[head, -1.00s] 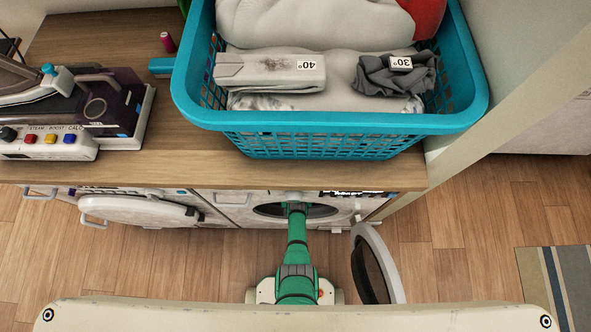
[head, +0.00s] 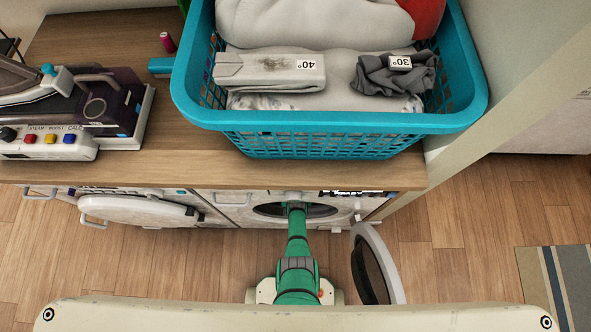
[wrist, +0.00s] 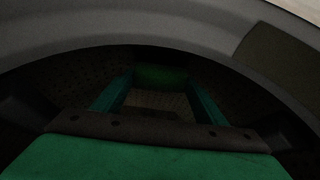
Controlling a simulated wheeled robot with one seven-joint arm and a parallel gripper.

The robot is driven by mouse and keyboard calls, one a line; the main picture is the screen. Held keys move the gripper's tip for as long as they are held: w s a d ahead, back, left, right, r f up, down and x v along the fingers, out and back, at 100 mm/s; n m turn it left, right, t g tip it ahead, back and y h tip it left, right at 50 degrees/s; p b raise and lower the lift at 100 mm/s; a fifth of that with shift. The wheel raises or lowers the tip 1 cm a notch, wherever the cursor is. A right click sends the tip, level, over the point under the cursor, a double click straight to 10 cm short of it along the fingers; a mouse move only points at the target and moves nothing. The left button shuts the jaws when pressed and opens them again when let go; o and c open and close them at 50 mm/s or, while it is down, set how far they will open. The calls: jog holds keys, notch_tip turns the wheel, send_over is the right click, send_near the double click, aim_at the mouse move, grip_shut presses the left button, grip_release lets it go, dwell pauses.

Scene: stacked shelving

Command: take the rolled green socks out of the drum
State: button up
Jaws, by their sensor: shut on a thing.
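The rolled green socks (wrist: 162,75) show as a dim green shape between the far ends of my gripper's two fingers in the wrist view. My gripper (wrist: 160,82) is shut on them, inside the dark drum (wrist: 72,85) with its perforated wall. In the head view my green arm reaches into the round opening of the right-hand washing machine (head: 340,220). The gripper and socks are hidden there. The drum is too dark to tell whether the socks touch its wall.
The open round door (head: 375,265) stands right of my arm. The grey opening rim (wrist: 150,30) arches close above the gripper. A wooden counter (head: 110,165) overhangs the machines, holding a teal laundry basket (head: 330,122) and an iron (head: 85,100). A second machine's door (head: 140,211) is at left.

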jog(key=shift+r, duration=1.35)
jog(key=shift+r, duration=0.1)
